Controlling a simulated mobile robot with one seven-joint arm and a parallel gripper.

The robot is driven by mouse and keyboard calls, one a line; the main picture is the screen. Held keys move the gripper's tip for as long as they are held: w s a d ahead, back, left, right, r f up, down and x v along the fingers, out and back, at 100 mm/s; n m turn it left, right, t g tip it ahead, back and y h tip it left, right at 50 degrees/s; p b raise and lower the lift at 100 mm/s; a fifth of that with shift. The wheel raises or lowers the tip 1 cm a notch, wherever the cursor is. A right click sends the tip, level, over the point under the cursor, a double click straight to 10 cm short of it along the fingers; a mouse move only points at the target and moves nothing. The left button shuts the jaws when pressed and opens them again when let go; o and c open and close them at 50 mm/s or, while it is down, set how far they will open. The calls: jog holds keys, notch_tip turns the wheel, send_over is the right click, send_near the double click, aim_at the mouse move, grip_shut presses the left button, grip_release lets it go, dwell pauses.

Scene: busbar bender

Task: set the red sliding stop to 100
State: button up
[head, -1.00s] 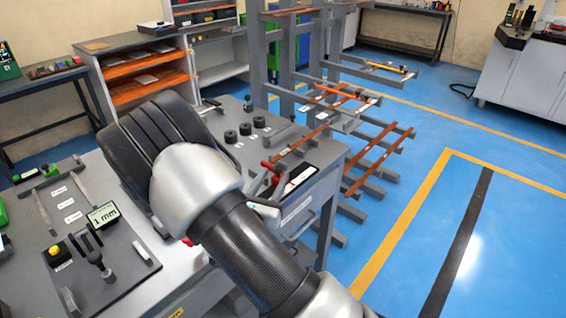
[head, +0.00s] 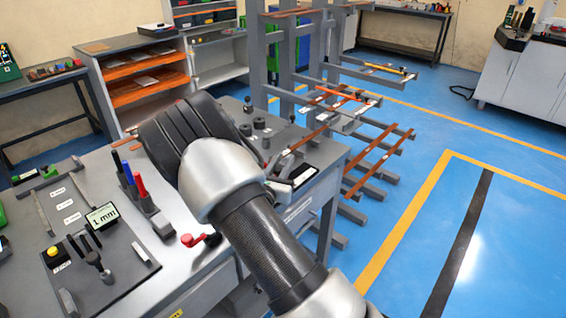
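My arm crosses the middle of the head view and covers part of the grey bench. A grey and dark part that looks like my gripper (head: 282,184) shows just past the arm, over the bench's right end. Its fingers cannot be made out, so I cannot tell whether it is open or shut. A pale strip with a dark edge (head: 303,175), perhaps the scale, lies at the right end beside it. I cannot make out the red sliding stop there; my arm and gripper hide part of that area. A red-knobbed lever (head: 190,240) stands at the bench's front edge.
Black, blue and red upright handles (head: 128,178) stand left of my arm. A display reading 1 mm (head: 102,216) and a yellow button (head: 53,252) are on the left. A rack with copper bars (head: 370,160) stands right of the bench. The blue floor at right is clear.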

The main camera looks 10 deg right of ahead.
grip_shut()
jog(key=shift+s, duration=0.1)
jog(key=o, duration=0.7)
grip_release()
jog(key=shift+c, duration=0.2)
jog(key=shift+a, duration=0.1)
jog(key=p+v, duration=0.1)
jog(key=v, duration=1.6)
jog(key=shift+s+a, duration=0.15)
jog(key=shift+a, duration=0.05)
